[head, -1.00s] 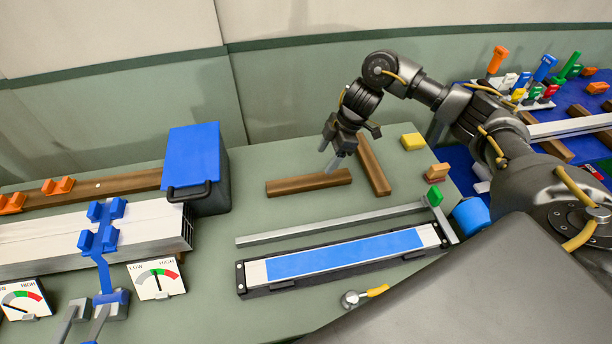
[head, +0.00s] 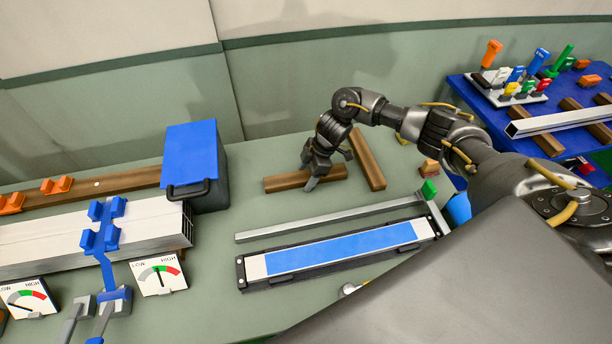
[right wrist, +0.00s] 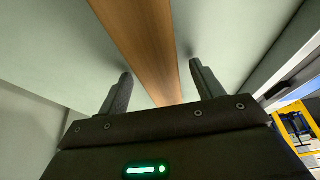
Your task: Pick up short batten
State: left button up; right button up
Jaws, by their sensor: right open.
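Two brown wooden battens lie on the green bench in the head view. One batten (head: 285,183) lies crosswise, and the other batten (head: 367,160) lies at a slant to its right. I cannot tell from their look which is the short one. My right gripper (head: 308,184) is at the crosswise batten, pointing down and hiding part of it. In the right wrist view a wooden batten (right wrist: 140,40) runs between the two open fingers of the gripper (right wrist: 160,72), with a gap on each side. My left gripper is not in view.
A blue-lidded box (head: 192,155) stands left of the battens. A grey bar (head: 330,218) and a blue-topped fixture (head: 340,251) lie in front. Bare bench lies around the crosswise batten.

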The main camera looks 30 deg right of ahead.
aim_at(302, 178)
jog(key=shift+f, duration=0.1)
jog(key=c, duration=1.2)
jog(key=shift+o, duration=0.2)
jog(key=shift+w+r+b, duration=0.1)
jog(key=shift+r+b, duration=0.2)
jog(key=shift+r, duration=0.25)
jog(key=r, duration=0.3)
jog(key=shift+s+b, duration=0.3)
jog(key=shift+s, duration=0.1)
jog(key=s+r, duration=0.9)
jog(key=s, duration=0.4)
jog(key=shift+s+a+b, duration=0.15)
jog(key=shift+a+b, duration=0.15)
jog(key=shift+a, duration=0.15)
